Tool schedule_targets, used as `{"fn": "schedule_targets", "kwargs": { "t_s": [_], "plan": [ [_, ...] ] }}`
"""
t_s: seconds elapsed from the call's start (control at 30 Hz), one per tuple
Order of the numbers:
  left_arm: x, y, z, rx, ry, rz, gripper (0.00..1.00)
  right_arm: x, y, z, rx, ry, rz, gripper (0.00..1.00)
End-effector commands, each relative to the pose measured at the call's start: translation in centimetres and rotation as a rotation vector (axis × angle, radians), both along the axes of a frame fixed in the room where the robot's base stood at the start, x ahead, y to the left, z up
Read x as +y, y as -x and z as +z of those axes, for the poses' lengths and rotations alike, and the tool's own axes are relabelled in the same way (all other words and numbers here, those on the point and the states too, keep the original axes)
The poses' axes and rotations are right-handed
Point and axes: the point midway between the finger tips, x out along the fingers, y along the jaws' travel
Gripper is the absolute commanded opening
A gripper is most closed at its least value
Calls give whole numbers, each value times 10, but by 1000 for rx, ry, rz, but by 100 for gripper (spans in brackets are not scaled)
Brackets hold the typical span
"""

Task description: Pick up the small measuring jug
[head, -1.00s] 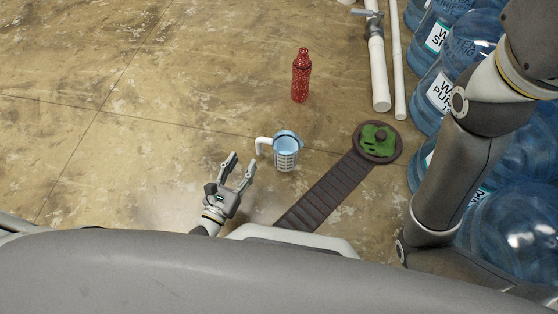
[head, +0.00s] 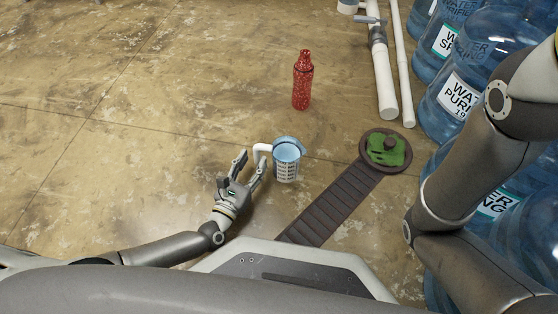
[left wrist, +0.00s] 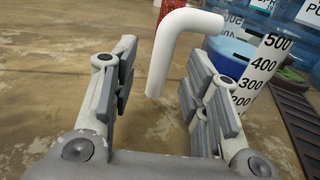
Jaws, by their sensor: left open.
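The small measuring jug (head: 287,167) stands upright on the floor, clear with a blue tint, with a white handle on its left side. In the left wrist view its graduated wall (left wrist: 264,66) is at the right, and the white handle (left wrist: 178,42) hangs between the two fingers in the picture. My left gripper (head: 252,161) is open and just left of the jug, its fingertips close to the handle. I cannot tell whether the fingers touch the handle. My right arm shows at the right, but its gripper is out of view.
A red bottle (head: 302,80) stands behind the jug. A dark ribbed strip (head: 335,207) runs right of the jug to a round plate with a green cloth (head: 386,150). White pipes (head: 383,80) and large water jugs (head: 462,98) fill the right. The floor at left is bare.

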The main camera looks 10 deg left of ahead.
Motion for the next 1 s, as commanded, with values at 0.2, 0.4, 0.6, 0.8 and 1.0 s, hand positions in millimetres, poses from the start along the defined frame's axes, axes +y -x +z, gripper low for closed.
{"fn": "schedule_targets", "kwargs": {
  "t_s": [0.2,0.4,0.6,0.8,1.0],
  "plan": [
    [-7,-30,-2,-2,-1,0,42,0,0,-16,0,0,0,40],
    [-8,-34,0,0,-1,0,42,0,0,-16,-1,1,0,40],
    [-8,-34,0,0,-1,0,29,0,0,-16,-1,1,0,40],
    [-8,-34,0,0,-1,0,4,0,0,-16,-1,1,0,40],
    [-8,-34,0,0,-1,0,0,0,0,-16,0,1,0,40]
  ]
}}
